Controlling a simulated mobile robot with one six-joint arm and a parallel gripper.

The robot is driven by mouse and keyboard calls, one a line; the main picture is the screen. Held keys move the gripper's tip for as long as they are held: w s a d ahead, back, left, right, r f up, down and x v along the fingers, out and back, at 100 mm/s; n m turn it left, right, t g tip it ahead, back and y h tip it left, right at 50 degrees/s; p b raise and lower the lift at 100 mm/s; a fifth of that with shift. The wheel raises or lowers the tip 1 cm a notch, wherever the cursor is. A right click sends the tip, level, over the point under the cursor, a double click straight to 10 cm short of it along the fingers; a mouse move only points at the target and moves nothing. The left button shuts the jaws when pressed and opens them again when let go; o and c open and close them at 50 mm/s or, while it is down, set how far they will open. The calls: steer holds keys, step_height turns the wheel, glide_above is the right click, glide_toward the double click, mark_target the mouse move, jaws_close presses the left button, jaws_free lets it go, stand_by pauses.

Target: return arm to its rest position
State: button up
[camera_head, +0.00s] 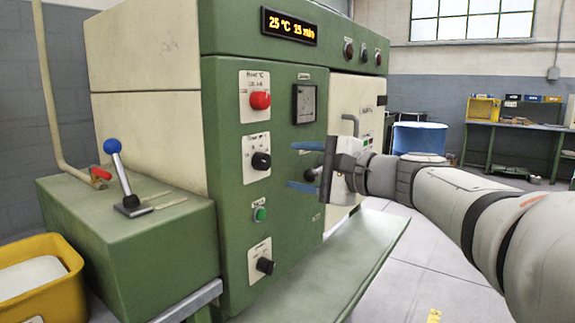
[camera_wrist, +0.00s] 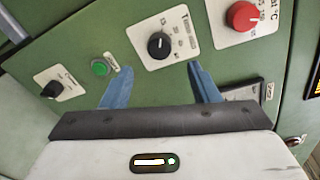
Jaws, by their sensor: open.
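My gripper (camera_head: 306,166) is in front of the green extruder's control panel, at the right part of its face. Its two blue fingers are spread apart with nothing between them. In the wrist view the open fingers (camera_wrist: 160,88) point at the panel, with a black knob (camera_wrist: 158,45) in the gap beyond them. I cannot tell how close the fingertips are to the panel. My arm reaches in from the right side of the head view.
The extruder (camera_head: 225,150) carries a red knob (camera_head: 260,100), black knobs, a green button (camera_head: 259,214) and a display reading 25 °C. A green shelf (camera_head: 340,260) juts out below. A blue-handled lever (camera_head: 118,170) and yellow bin (camera_head: 70,265) stand left. Floor at right is open.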

steer(key=s+f+n+g+h+p, duration=0.55)
steer(key=s+p, duration=0.45)
steer(key=p, duration=0.4)
steer(key=s+d+f+n+g+h+p, duration=0.1)
steer(key=s+d+n+g+h+p, duration=0.2)
steer(key=s+d+n+h+p, duration=0.3)
steer(key=s+d+h+p, duration=0.1)
steer(key=s+d+p, duration=0.3)
steer(key=s+p, duration=0.1)
steer(key=shift+h+p, duration=0.35)
steer(key=shift+p, duration=0.25)
